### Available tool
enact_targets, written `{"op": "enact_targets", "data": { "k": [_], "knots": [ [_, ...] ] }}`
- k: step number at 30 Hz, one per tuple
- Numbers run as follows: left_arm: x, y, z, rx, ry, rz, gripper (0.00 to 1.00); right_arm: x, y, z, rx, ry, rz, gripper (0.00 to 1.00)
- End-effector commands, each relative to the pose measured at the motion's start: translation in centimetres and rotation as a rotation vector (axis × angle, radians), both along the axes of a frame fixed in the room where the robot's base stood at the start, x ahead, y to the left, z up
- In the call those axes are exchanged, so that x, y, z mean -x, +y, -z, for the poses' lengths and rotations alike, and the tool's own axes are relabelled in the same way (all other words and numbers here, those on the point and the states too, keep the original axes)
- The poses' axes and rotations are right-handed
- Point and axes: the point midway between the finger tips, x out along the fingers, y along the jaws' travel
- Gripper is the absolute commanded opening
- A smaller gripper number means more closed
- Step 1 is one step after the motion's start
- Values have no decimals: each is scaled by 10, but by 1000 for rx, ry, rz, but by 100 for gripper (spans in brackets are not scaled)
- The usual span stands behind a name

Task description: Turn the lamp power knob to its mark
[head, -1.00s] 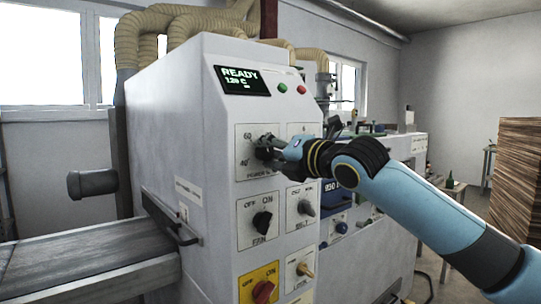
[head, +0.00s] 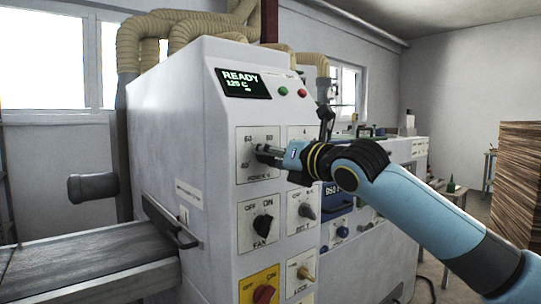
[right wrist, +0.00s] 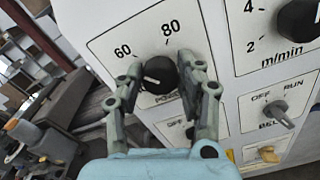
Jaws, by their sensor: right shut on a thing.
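The lamp power knob (head: 262,150) is a black round knob on a white plate labelled POWER, with 40, 60 and 80 around it. In the right wrist view the knob (right wrist: 158,76) shows a white pointer line towards its lower left, away from the 60 and 80 above it. My right gripper (head: 268,152) is at the knob in the head view. In the right wrist view its grey fingers (right wrist: 160,78) are on either side of the knob, shut on it. The fingers hide part of the dial. My left gripper is not in view.
Below are the black FAN knob (head: 263,225), the grey BELT knob (head: 307,210) and a red knob on a yellow plate (head: 264,293). A READY display (head: 242,83) is above. A conveyor (head: 90,268) extends left. My right arm crosses the machine's right side.

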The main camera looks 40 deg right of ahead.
Motion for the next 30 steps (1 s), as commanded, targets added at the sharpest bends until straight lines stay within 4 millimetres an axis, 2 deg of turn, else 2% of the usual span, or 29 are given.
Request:
{"op": "enact_targets", "data": {
  "k": [7, 8, 12, 13, 23, 30],
  "knots": [
    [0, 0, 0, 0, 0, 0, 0, 0, 0, 3, -4, 8, 1, 4],
    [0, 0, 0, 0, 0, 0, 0, 0, 0, 4, -4, 8, 1, 39],
    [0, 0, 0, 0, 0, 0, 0, 0, 0, 3, -3, 6, 1, 57],
    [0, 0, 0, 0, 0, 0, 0, 0, 0, 2, -3, 5, 1, 59],
    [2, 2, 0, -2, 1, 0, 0, 5, -1, 1, 0, 4, 1, 59],
    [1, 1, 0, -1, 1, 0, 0, 41, -3, 3, 8, 8, 2, 59]
  ]
}}
